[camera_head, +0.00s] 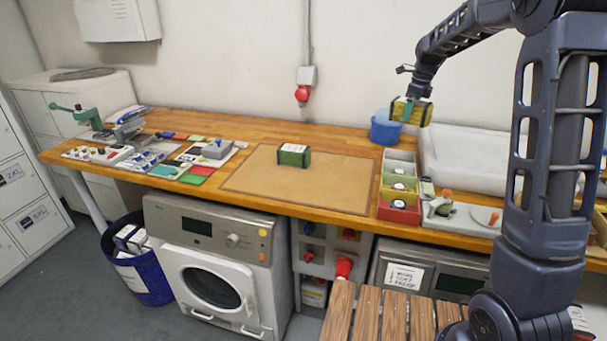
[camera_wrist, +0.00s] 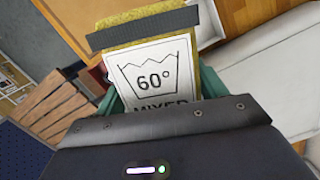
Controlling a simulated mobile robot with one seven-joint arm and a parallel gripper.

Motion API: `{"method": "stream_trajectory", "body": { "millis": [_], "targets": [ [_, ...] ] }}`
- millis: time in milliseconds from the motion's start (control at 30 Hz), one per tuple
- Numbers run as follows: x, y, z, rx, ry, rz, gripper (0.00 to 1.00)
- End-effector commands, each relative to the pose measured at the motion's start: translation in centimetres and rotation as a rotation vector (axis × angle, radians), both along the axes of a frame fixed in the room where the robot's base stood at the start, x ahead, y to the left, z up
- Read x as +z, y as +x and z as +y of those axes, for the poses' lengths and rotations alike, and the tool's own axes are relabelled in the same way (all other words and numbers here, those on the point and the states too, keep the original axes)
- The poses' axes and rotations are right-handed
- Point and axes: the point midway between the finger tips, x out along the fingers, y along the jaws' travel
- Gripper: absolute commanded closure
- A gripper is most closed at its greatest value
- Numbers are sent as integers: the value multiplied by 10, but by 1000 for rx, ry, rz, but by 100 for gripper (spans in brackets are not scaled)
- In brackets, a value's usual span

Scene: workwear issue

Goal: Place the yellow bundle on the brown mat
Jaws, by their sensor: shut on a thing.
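The yellow bundle (camera_head: 422,113) is held in my gripper (camera_head: 409,109), up in the air near the blue tub at the back right of the bench. In the wrist view the yellow bundle (camera_wrist: 150,30) has a dark band and a white label reading "60°" and "MIXED", and the teal fingers of my gripper (camera_wrist: 155,95) show on both sides of it. The brown mat (camera_head: 255,182) lies flat on the bench, to the left of and below my gripper. A green bundle (camera_head: 294,155) with a pale label lies on the back part of the mat.
A blue tub (camera_head: 385,129) and a column of coloured bins (camera_head: 399,185) stand right of the mat. A grey tray (camera_head: 465,155) is farther right. Papers, tools and a grey device (camera_head: 217,149) lie left. The mat's front and sides are clear.

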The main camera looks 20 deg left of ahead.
Motion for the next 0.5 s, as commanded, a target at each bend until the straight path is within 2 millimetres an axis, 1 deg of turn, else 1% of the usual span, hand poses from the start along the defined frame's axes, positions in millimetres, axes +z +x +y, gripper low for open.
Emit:
{"method": "stream_trajectory", "body": {
  "millis": [33,100,167,200,267,300,400,500],
  "targets": [
    [1,-7,23,31,1,-1,60],
    [1,-17,53,69,2,-1,60],
    [1,-26,77,100,3,-2,60],
    [1,-33,93,121,3,-2,60],
    [1,-44,117,153,4,-2,60],
    [1,-52,133,175,5,-2,60],
    [2,-71,168,221,6,-2,60],
    [2,-88,194,260,7,-3,60]
  ]
}}
